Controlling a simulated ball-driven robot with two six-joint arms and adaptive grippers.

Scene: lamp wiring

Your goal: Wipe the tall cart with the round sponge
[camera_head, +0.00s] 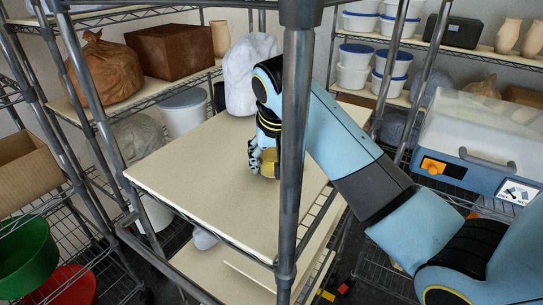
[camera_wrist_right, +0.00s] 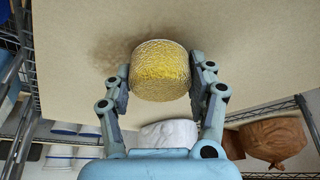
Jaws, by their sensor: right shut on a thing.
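The round sponge (camera_wrist_right: 160,72) is yellow and sits between the fingers of my right gripper (camera_wrist_right: 160,82) in the right wrist view. The gripper is shut on it. In the head view the sponge (camera_head: 269,163) shows partly, beside my right gripper (camera_head: 262,160), over the cart's top board. The tall cart (camera_head: 185,178) has a pale board on top and grey metal posts. A dark smudge (camera_wrist_right: 112,48) shows on the board beside the sponge in the right wrist view. I cannot tell if the sponge touches the board. My left gripper is not in view.
A grey post (camera_head: 293,150) of the cart stands in front of my right gripper. A white bag (camera_head: 245,75) is behind the board. Shelves with a brown sack (camera_head: 106,72) and white tubs (camera_head: 354,65) surround the cart. A blue and white case (camera_head: 475,140) is at the right.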

